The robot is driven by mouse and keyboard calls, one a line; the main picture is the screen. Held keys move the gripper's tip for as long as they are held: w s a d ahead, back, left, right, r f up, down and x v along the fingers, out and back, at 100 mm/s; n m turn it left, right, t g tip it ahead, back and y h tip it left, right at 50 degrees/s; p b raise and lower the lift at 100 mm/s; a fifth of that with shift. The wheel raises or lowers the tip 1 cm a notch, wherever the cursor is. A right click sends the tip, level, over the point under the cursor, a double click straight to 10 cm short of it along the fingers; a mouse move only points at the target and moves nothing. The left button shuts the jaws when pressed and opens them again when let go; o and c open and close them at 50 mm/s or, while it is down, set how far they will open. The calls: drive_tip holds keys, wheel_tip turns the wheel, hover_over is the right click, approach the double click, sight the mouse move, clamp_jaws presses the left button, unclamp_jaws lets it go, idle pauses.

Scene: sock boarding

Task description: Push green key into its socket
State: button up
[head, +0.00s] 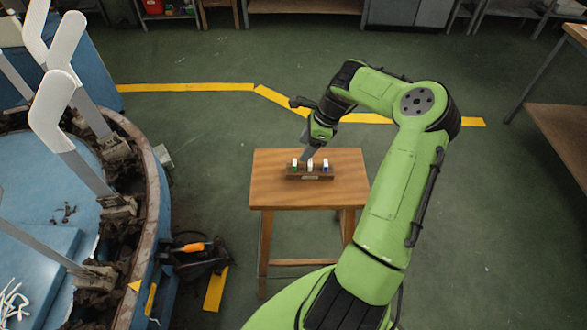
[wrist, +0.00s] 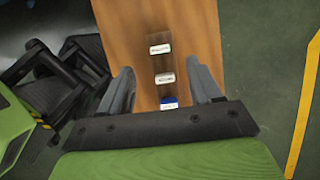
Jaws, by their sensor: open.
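The green key (head: 294,164) stands at the left end of a small dark wooden block (head: 297,177) on the wooden table, with a pale top and green below. In the wrist view the farthest pale-topped key (wrist: 160,49) matches it by position, though no green shows there. A white key (head: 310,164) stands in the middle and a blue key (head: 325,165) at the right. My gripper (head: 306,154) is above the block, behind the keys in the head view. In the wrist view my gripper (wrist: 162,74) is open and empty, its fingers on either side of the row.
The tabletop (head: 270,192) around the block is bare. A round blue machine (head: 140,230) with upright pale paddle-like boards stands to the left. A dark object with an orange part (head: 195,247) is beside it. Another table (head: 562,135) stands at the right.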

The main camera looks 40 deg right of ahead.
sight(295, 167)
drive_tip(key=b+x, duration=0.2)
drive_tip(key=x, duration=0.5)
drive_tip(key=shift+f+b, duration=0.3)
drive_tip(key=shift+r, duration=0.15)
drive_tip(key=shift+c, duration=0.8)
drive_tip(key=c, duration=1)
